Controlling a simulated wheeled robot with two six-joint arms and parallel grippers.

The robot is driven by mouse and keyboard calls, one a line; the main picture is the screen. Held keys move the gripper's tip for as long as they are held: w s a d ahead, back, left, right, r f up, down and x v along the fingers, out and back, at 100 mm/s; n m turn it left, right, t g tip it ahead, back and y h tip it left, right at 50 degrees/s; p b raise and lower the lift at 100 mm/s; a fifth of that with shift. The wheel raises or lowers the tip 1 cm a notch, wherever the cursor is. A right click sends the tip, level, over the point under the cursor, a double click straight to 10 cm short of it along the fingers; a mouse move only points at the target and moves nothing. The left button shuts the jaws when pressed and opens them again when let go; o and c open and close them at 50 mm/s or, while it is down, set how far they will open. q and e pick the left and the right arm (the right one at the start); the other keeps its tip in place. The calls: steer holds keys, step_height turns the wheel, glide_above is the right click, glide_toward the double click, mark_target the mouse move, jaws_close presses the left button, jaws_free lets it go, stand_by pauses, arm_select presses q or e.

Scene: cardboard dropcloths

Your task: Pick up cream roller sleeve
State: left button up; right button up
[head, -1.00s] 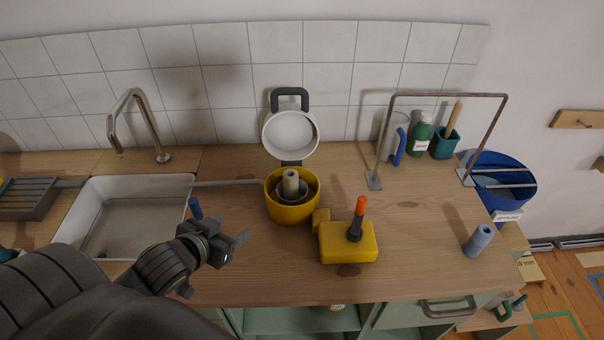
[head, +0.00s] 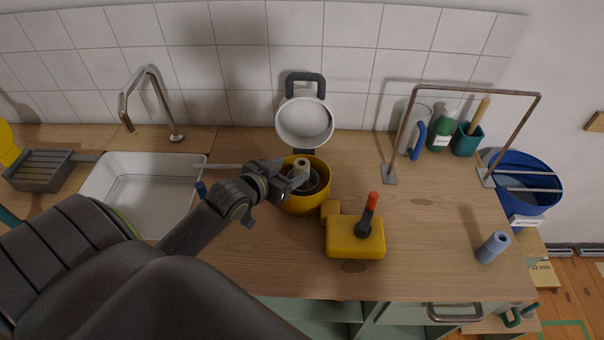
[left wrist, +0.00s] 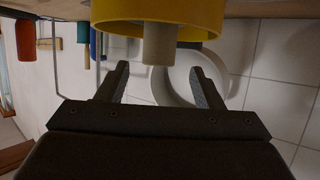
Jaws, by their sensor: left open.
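The cream roller sleeve (head: 301,167) stands upright inside the yellow pot (head: 312,205), its top above the rim. It also shows in the left wrist view (left wrist: 159,45), coming out of the yellow pot (left wrist: 205,14). My left gripper (head: 293,176) is at the pot's left rim, close to the sleeve. In the left wrist view my left gripper (left wrist: 160,82) is open, its two fingers on either side of the sleeve's line, with the sleeve's end near the fingertips. The sleeve's lower part is hidden in the pot. My right gripper does not show.
The pot's white lid (head: 305,122) stands open behind it. A yellow box with an orange-and-black handle (head: 355,238) sits close to the right. A metal frame (head: 476,90) and a blue roller sleeve (head: 492,247) are further right. The sink (head: 135,190) is at left.

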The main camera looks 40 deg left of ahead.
mark_target(297, 168)
arm_select(q)
steer(key=shift+w, duration=0.25)
steer(key=p+x, duration=0.1)
steer(key=x, duration=0.3)
steer(key=shift+f, duration=0.15)
steer(key=shift+w+d+f, duration=0.1)
steer(key=shift+w+f, duration=0.25)
steer(key=shift+w, duration=0.2)
steer(key=c, duration=1.1)
